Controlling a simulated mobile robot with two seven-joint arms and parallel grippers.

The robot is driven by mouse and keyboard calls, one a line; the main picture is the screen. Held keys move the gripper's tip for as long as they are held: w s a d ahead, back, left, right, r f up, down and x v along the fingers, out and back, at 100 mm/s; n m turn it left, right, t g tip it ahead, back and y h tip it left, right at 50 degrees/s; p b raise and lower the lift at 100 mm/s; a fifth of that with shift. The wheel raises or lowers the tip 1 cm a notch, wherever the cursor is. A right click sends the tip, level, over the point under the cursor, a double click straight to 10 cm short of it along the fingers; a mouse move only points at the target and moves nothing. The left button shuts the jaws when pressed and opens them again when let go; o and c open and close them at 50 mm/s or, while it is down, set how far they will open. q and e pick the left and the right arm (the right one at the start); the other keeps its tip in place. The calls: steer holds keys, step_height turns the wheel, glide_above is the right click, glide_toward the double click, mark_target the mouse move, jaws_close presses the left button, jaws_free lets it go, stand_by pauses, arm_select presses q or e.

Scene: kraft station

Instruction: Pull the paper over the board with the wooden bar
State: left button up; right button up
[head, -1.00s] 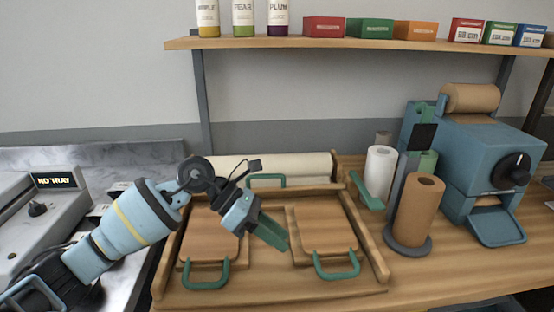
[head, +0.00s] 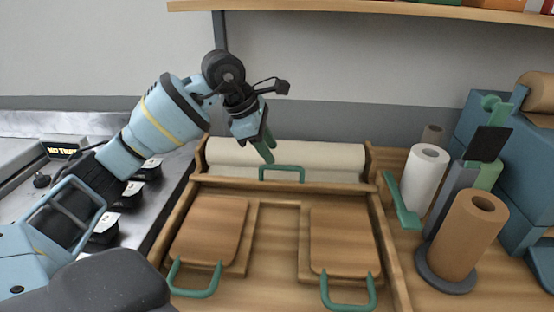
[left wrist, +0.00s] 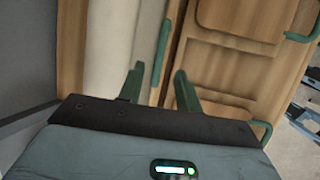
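The cream paper (head: 225,153) is a wide roll lying along the back of the wooden board (head: 275,225). A wooden bar (head: 230,183) runs across in front of the roll, with a green arched handle (head: 282,169) at its middle. My left gripper (head: 268,155) is above and just left of that handle, fingers pointing down. In the left wrist view, its two green fingers (left wrist: 158,80) are apart and empty, with the handle (left wrist: 161,52) ahead between them. The paper (left wrist: 112,45) shows there beside the handle. I cannot tell whether a finger touches the handle. My right gripper is out of view.
Two wooden panels (head: 210,230) (head: 343,238) with green handles lie on the board. A white roll (head: 424,180) and a brown roll (head: 466,235) stand to the right, near a blue machine (head: 480,130). A shelf (head: 350,8) spans above.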

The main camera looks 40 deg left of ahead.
mark_target(280, 166)
arm_select(q)
steer(key=shift+x, duration=2.4)
jaws_close()
